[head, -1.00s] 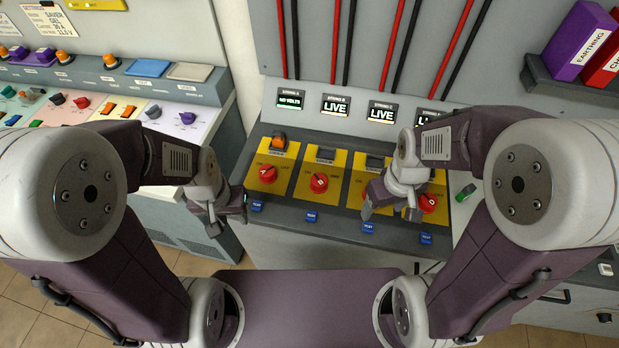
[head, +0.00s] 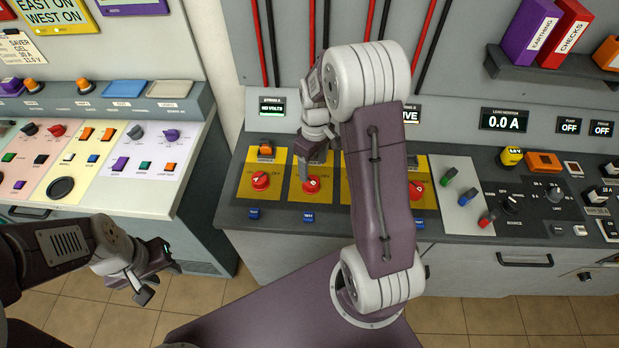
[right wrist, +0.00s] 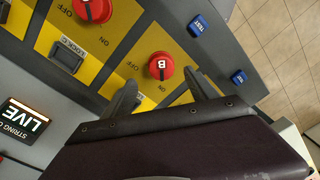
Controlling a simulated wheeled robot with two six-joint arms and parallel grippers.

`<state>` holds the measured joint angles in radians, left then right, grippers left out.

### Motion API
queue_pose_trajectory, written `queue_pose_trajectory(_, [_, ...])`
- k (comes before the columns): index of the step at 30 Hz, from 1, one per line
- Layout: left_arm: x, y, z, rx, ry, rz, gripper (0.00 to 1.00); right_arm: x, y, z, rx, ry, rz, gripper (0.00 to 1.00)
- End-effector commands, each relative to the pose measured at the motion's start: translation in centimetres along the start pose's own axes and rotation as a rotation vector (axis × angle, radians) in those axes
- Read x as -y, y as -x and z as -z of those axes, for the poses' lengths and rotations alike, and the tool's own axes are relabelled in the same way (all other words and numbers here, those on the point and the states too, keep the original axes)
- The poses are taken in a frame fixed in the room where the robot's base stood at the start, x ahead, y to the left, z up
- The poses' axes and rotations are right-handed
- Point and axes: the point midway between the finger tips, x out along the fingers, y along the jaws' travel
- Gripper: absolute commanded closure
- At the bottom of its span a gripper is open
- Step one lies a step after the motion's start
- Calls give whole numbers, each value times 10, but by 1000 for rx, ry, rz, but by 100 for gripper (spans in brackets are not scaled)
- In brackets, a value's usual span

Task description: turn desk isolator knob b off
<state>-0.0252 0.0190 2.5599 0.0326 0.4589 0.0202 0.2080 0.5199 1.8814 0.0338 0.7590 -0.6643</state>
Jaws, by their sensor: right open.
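Red knob B (head: 312,185) sits on a yellow panel of the desk, between knob A (head: 261,181) and panels partly hidden by my right arm. My right gripper (head: 312,150) is over knob B's panel, pointing down. In the right wrist view, knob B (right wrist: 160,66) shows its letter, with OFF and ON printed beside it. The open fingers of my right gripper (right wrist: 165,94) are on either side of the knob's near edge, apart from it as far as I can tell. My left gripper (head: 156,281) is open and empty, low at the left, away from the desk.
Blue test buttons (head: 308,216) line the desk's front edge. A second red knob (right wrist: 92,10) is nearby in the right wrist view. String A's display (head: 272,107) reads NO VOLTS; string B's is hidden by my arm. A side console (head: 110,165) stands left, with free floor before it.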

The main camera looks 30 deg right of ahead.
Motion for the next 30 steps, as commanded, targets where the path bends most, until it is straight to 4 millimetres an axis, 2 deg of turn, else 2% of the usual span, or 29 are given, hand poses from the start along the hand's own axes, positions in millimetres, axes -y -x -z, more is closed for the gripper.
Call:
queue_pose_trajectory(3, [0,1,0,0,0,0,64,1,-27,-1,4,0,4,33])
queue_pose_trajectory(9, [0,2,0,0,0,0,64,1,-59,0,2,0,2,33])
queue_pose_trajectory(13, [0,2,0,0,0,0,64,0,-66,0,0,0,0,33])
queue_pose_trajectory(19, [0,2,0,0,0,0,64,0,-67,0,-1,0,0,33])
queue_pose_trajectory(20, [0,2,0,0,0,0,64,0,-67,0,-1,0,0,36])
queue_pose_trajectory(26, [0,2,0,0,0,0,64,0,-66,0,-1,0,0,91])
queue_pose_trajectory(27, [0,2,0,0,0,0,64,0,-66,0,-1,0,0,95])
queue_pose_trajectory(30, [0,2,0,0,0,0,64,0,-66,0,-1,-2,0,95])
